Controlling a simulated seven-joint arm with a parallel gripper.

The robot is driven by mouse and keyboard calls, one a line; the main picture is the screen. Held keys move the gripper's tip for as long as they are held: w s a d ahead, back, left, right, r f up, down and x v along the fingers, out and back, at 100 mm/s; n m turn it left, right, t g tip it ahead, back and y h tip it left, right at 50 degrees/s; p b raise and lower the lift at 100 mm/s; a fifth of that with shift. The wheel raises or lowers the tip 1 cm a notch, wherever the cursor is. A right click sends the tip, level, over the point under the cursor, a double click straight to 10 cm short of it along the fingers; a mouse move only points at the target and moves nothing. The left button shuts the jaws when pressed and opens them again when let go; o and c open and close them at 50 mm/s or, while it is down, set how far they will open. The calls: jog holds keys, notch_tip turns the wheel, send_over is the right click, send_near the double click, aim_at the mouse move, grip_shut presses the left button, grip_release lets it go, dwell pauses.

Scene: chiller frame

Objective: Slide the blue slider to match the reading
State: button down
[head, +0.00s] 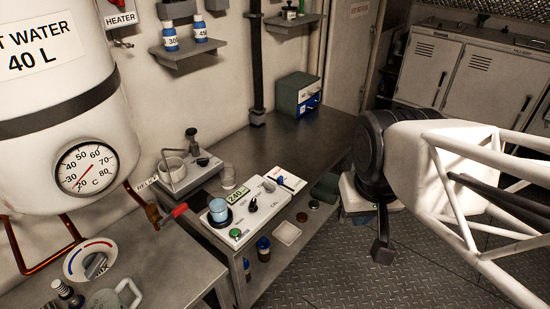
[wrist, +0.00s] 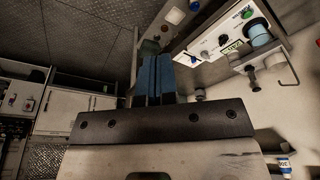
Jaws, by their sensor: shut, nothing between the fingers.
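The blue slider (head: 281,179) appears as a small blue piece with red beside it on a white panel (head: 292,187) on the bench. Its exact setting is too small to read. A neighbouring white panel (head: 249,222) has a lit green display (head: 237,194) that seems to read 240. This display also shows in the wrist view (wrist: 230,47). My gripper (wrist: 154,58) is shut and empty, its blue fingers together in the wrist view. It is apart from the slider panel, which lies right of the fingers there. My fingers are not clearly visible in the head view.
A blue cup (head: 219,209), black knob (head: 253,205) and green button (head: 236,233) are on the display panel. A water tank gauge (head: 87,168) hangs at left. A drawer box (head: 298,96) stands at the back. The dark bench (head: 285,140) behind the panels is mostly clear.

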jog(key=c, duration=1.8)
grip_release()
jog(key=o, duration=0.5)
jog(key=shift+w, duration=0.1)
jog(key=shift+c, duration=0.2)
jog(key=shift+o, duration=0.7)
jog(key=shift+w, duration=0.2)
jog(key=w+a+f+n+g, duration=0.1)
jog(key=w+a+f+n, duration=0.1)
jog(key=w, duration=1)
jog(key=w+a+f+n, duration=0.1)
jog(key=w+f+n, duration=0.2)
jog(key=w, duration=0.8)
jog(key=w+a+f+n, duration=0.1)
jog(key=w+a+f, duration=0.1)
jog(key=w+f, duration=0.3)
jog(key=w+a+f+n+g, duration=0.1)
jog(key=w+f, duration=0.5)
jog(key=w, duration=0.2)
jog(key=w+a+f+n, duration=0.2)
jog(key=w+f, duration=0.3)
jog(key=w, duration=0.1)
jog(key=shift+w+a+f+g, duration=0.15)
jog(key=shift+a+g, duration=0.15)
jog(key=shift+a, duration=0.05)
jog(key=shift+w+a+f, duration=0.1)
jog(key=shift+w+f, duration=0.15)
jog(key=shift+f, duration=0.1)
